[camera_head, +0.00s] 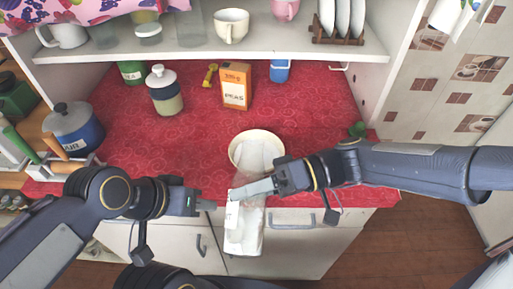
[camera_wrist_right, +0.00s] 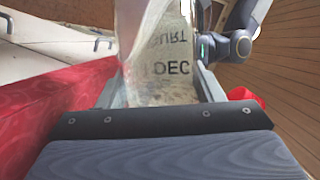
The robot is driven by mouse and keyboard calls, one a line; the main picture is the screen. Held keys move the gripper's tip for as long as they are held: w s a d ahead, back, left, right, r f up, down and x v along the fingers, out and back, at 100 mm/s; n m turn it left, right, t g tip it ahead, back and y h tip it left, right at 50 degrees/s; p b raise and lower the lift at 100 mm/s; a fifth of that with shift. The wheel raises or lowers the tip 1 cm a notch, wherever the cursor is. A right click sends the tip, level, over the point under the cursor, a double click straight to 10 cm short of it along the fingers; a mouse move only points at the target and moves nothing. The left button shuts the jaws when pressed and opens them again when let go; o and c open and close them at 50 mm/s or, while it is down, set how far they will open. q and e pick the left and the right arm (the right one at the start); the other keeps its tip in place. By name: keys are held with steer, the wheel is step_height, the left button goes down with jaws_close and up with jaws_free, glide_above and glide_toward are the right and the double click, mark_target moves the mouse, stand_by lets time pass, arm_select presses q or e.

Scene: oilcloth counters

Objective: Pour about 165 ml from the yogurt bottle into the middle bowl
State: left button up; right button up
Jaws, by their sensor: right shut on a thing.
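The yogurt bottle (camera_head: 245,238) is clear with a white lower part. My right gripper (camera_head: 236,193) is shut on it at the counter's front edge. In the right wrist view the bottle (camera_wrist_right: 165,50) sits between the fingers, with lettering ending in "URT" and "DEC" on it. The bottle is tilted, with its upper end towards the bowl. A cream bowl (camera_head: 236,146) stands on the red counter just behind; only one bowl shows. A pale shape fills much of its inside; I cannot tell bottle from contents there. My left gripper (camera_head: 210,204) is just left of the bottle, its opening unclear.
A shelf (camera_head: 290,50) with mugs and a plate rack (camera_head: 338,37) overhangs the back. The cloth left of the bowl is clear.

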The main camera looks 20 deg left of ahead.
mark_target(258, 175)
stand_by(0.7)
steer(key=shift+w+r+n+b, duration=0.15)
steer(key=shift+n+b, duration=0.25)
steer(key=shift+b, duration=0.35)
steer(key=n+b, duration=0.1)
steer(key=b, duration=0.1)
steer(key=w+r+n+t+b, duration=0.1)
steer(key=b, duration=0.1)
steer(key=r+n+t+b, duration=0.1)
steer(key=b, duration=0.1)
steer(key=shift+w+a+h, duration=0.2)
steer(key=shift+w+h, duration=0.1)
steer(key=n+t+b, duration=0.1)
steer(key=b, duration=0.2)
steer(key=n+t+b, duration=0.1)
steer(key=n+b, duration=0.1)
steer(key=b, duration=0.1)
steer(key=n+t+b, duration=0.1)
steer(key=b, duration=0.3)
steer(key=shift+s+r, duration=0.3)
steer(key=shift+r, duration=0.05)
steer(key=shift+r+n+t+b, duration=0.15)
steer(key=shift+n+t+b, duration=0.45)
steer(key=shift+b, duration=0.4)
